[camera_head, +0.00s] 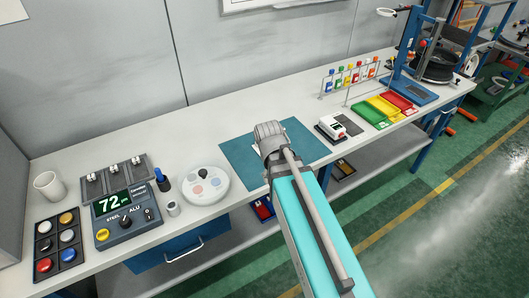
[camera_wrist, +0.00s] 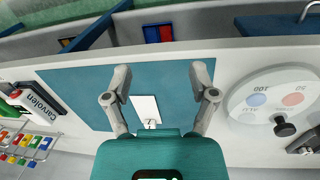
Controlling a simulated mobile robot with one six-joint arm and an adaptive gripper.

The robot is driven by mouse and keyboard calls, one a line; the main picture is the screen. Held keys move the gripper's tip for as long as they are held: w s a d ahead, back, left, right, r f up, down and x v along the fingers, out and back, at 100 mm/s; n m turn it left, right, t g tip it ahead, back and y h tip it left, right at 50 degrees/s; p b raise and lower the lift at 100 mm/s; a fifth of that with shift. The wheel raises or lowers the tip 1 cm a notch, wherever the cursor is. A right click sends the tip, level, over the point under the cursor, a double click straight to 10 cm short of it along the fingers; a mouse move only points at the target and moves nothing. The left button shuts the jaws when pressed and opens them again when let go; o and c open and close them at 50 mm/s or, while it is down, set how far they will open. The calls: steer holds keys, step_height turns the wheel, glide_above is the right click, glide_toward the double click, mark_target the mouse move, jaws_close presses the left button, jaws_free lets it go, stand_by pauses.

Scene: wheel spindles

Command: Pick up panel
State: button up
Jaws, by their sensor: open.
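A small white rectangular panel (camera_wrist: 146,108) lies on the blue mat (camera_wrist: 70,85) in the wrist view, with a small dark and light detail at its lower edge. My gripper (camera_wrist: 162,84) is open above the mat, one finger on each side of the panel. The panel sits nearer the left finger, and I see no contact. In the head view my gripper (camera_head: 270,138) is over the mat (camera_head: 238,155) and hides most of the panel.
A white round dial plate (camera_head: 205,185) stands left of the mat. A small white device (camera_head: 338,127) and yellow and red trays (camera_head: 383,108) stand to the right. A control box (camera_head: 122,212) and a white cup (camera_head: 49,185) are at the far left.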

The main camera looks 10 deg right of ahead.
steer(key=w+f+n+h+b, duration=0.1)
steer(key=w, duration=0.1)
steer(key=w+f+n+h+b, duration=0.1)
steer(key=w+n+b, duration=0.1)
steer(key=w+a+f+n+h+b, duration=0.1)
steer(key=w+f+n, duration=0.1)
steer(key=w, duration=0.1)
steer(key=w+a+n+h+b, duration=0.1)
steer(key=w+n, duration=0.1)
steer(key=w+a+f+n+t+h+b, duration=0.1)
steer(key=w+n+b, duration=0.1)
steer(key=w+a+n+h+b, duration=0.1)
steer(key=w+b, duration=0.1)
steer(key=shift+w+f+n+h, duration=0.2)
steer(key=shift+w+n+h, duration=0.1)
steer(key=shift+w+n, duration=0.1)
steer(key=w+a+n+t+h+b, duration=0.1)
steer(key=w+a+n+b, duration=0.1)
steer(key=w+a+n+t+h+b, duration=0.1)
steer(key=w+a+n+h, duration=0.1)
steer(key=w+a+n, duration=0.1)
steer(key=w+a+n+t+h+b, duration=0.1)
steer(key=w+a+n+b, duration=0.1)
steer(key=w+a+n, duration=0.1)
steer(key=shift+w+a+r+h+b, duration=0.1)
steer(key=shift+a+r+h+b, duration=0.1)
steer(key=shift+r+h+b, duration=0.15)
steer(key=shift+w+a+r+n, duration=0.15)
steer(key=shift+a+r+n, duration=0.1)
steer(key=shift+a+n, duration=0.05)
